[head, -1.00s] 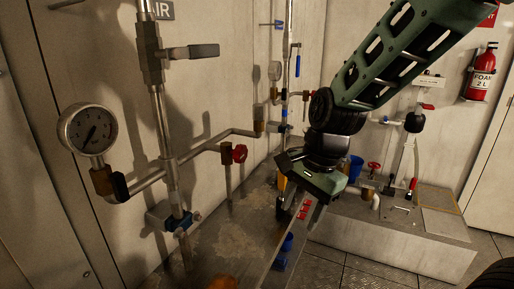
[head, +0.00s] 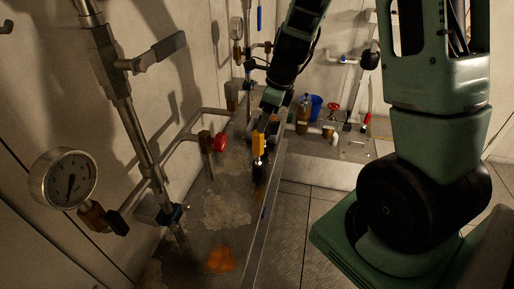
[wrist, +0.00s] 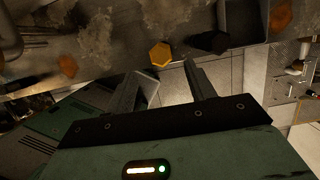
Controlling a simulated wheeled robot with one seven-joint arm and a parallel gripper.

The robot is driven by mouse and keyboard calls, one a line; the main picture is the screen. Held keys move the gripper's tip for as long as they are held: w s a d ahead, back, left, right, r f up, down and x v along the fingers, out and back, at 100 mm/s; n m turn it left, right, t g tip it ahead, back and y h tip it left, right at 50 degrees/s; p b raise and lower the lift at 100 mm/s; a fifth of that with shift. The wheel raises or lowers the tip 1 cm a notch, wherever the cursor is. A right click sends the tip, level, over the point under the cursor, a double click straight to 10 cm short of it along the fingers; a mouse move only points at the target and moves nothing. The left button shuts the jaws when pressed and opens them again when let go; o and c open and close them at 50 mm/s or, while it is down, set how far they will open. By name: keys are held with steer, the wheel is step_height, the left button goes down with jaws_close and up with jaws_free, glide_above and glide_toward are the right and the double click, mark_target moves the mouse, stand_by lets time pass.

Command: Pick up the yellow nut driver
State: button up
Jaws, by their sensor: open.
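The yellow nut driver (head: 258,145) stands out near the front edge of the metal bench, with a dark part below its yellow handle. In the wrist view its yellow six-sided end (wrist: 160,54) lies ahead of the fingertips, between the lines of the two fingers. My gripper (head: 265,122) is just above the yellow handle in the head view. In the wrist view my gripper (wrist: 158,78) is open, with nothing between its fingers. Whether a finger touches the handle is hard to tell in the head view.
The bench (head: 240,185) has pale stains and an orange patch (head: 220,259). Pipes with a red valve knob (head: 220,142) and a pressure gauge (head: 64,179) run along the wall at left. Floor is clear at right.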

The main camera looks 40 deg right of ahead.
mark_target(257, 141)
steer(key=x, duration=0.9)
steer(key=shift+w+f, duration=0.2)
steer(key=shift+f, duration=0.15)
steer(key=c, duration=1)
